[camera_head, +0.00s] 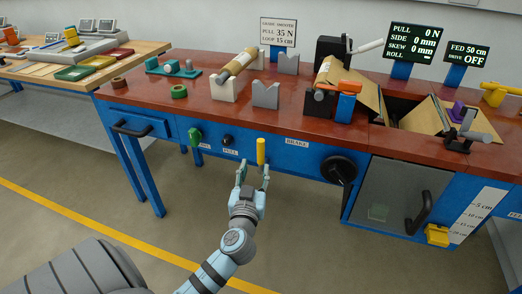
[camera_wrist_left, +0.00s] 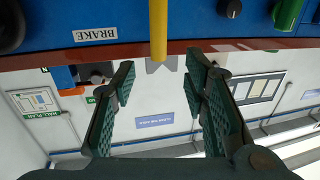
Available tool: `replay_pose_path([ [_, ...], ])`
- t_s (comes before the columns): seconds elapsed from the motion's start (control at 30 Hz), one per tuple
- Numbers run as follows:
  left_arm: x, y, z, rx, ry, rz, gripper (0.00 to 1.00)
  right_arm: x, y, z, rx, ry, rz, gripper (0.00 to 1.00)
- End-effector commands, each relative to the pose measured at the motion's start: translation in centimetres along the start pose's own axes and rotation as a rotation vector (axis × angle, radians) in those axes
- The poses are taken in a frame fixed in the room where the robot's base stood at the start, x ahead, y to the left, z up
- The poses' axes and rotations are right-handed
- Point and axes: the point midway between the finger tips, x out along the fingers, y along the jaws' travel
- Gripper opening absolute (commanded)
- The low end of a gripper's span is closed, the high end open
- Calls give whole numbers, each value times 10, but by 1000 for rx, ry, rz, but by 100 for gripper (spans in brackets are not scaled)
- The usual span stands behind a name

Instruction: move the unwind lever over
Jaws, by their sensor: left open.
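A yellow lever (camera_head: 261,150) stands upright on the blue front of the bench, just left of the BRAKE label (camera_head: 297,142). No label reading unwind is legible. My left gripper (camera_head: 254,174) is open just below and in front of the lever, its two fingers pointing up toward it. In the left wrist view, which is upside down, the yellow lever (camera_wrist_left: 159,30) comes down from the top, with its end near the gap between the open, empty fingers (camera_wrist_left: 160,72). My right gripper is not in view.
A green knob (camera_head: 195,137) and a small black knob (camera_head: 227,140) sit left of the lever. A drawer handle (camera_head: 131,130) is farther left. The floor in front is clear.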

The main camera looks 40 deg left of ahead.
Motion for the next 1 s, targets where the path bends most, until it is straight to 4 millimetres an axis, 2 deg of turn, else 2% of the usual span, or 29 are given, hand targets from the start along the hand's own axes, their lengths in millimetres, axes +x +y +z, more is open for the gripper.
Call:
replay_pose_path([
  [0.2, 65, 2, 0, 1, 1, 2, 40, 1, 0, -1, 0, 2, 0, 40],
  [0.4, 103, 2, 1, 2, -2, 3, 40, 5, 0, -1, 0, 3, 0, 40],
  [0.53, 112, 2, 1, 1, -3, 4, 40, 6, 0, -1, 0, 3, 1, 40],
  [0.77, 113, 2, 1, 1, -4, 5, 40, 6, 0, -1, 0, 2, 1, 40],
  [1.0, 113, 2, 1, 1, -4, 5, 4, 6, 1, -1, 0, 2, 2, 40],
])
